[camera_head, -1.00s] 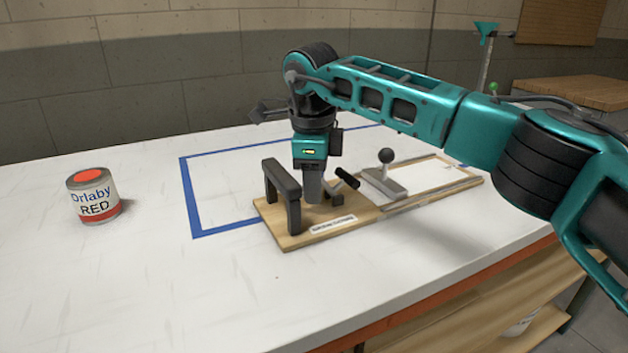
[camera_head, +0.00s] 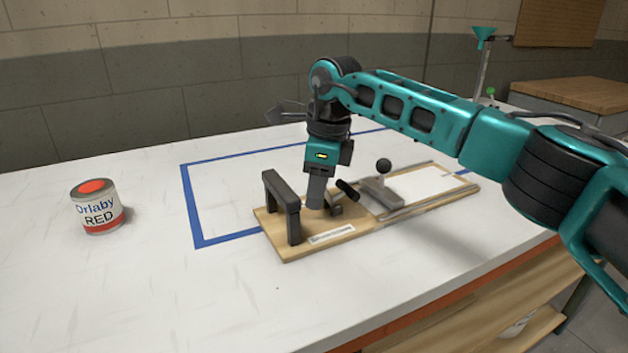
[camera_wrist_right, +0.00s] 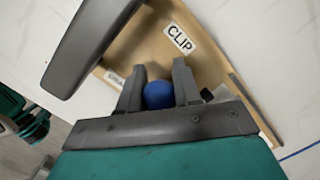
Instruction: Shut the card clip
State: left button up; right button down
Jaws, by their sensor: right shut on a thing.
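The card clip has a blue ball knob (camera_wrist_right: 159,95), which sits between my right gripper's two fingers (camera_wrist_right: 157,82) in the right wrist view. A white label reading CLIP (camera_wrist_right: 180,39) lies on the wooden board just beyond it. In the head view my right gripper (camera_head: 315,198) points down at the board (camera_head: 285,247), behind the dark arch handle (camera_head: 283,207), and hides the knob and most of the clip. The right gripper is shut on the knob. I cannot tell the clip's position. My left gripper is not in view.
A black lever (camera_head: 347,189) stands just right of my gripper, with a ball-topped slider (camera_head: 383,180) further right. The arch handle (camera_wrist_right: 88,45) is close on the left. A red-labelled can (camera_head: 97,206) stands left on the white table, with clear table between.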

jog(key=shift+w+d+r+g+y+p, duration=0.2)
jog(key=shift+d+r+g+y+p, duration=0.3)
jog(key=shift+y+p, duration=0.55)
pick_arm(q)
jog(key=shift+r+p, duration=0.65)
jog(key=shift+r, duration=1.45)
pick_arm(e)
jog(key=shift+w+d+g+y, duration=0.15)
jog(key=shift+d+g+y, duration=0.1)
jog(key=shift+y, duration=0.4)
jog(key=shift+w+d+g+y, duration=0.1)
jog(key=shift+d+g+y, duration=0.15)
jog(key=shift+y, duration=0.35)
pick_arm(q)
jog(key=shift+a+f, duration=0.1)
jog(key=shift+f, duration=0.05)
